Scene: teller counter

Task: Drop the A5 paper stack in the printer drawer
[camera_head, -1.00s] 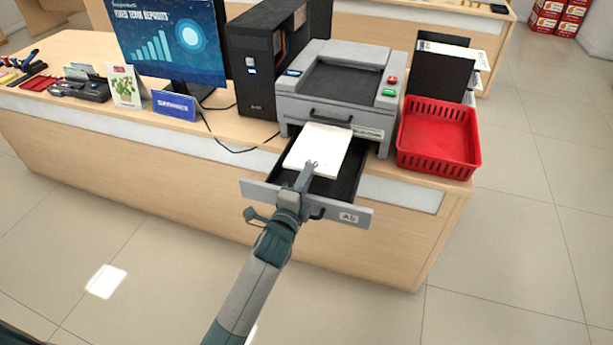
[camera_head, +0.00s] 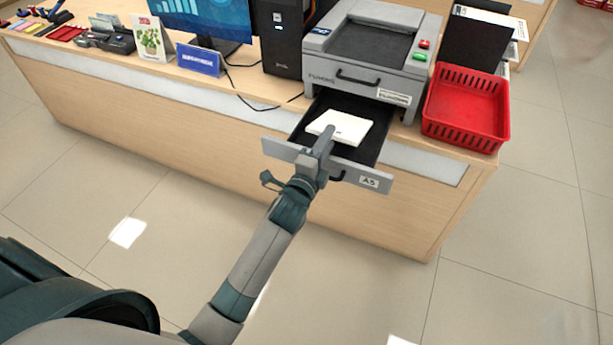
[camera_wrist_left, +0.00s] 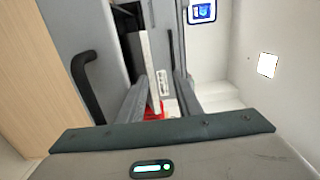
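The A5 paper stack (camera_head: 340,127) is a white block lying in the black interior of the pulled-out printer drawer (camera_head: 371,150). The drawer's grey front carries an A5 label (camera_head: 369,182). My left gripper (camera_head: 328,137) reaches over the drawer front, at the stack's near edge. In the left wrist view, its two fingers (camera_wrist_left: 160,88) stand apart, with the stack's thin white edge (camera_wrist_left: 150,70) seen between and beyond them, nearer one finger. Whether that finger touches it I cannot tell. The drawer handle (camera_wrist_left: 88,85) shows at the left there. My right gripper is out of view.
The grey printer (camera_head: 370,50) stands above the drawer. A red basket (camera_head: 468,110) is right of it, a black computer tower (camera_head: 284,40) left. A monitor (camera_head: 205,18), a blue sign (camera_head: 198,60) and a plant card (camera_head: 150,38) stand further left. The floor before the counter is clear.

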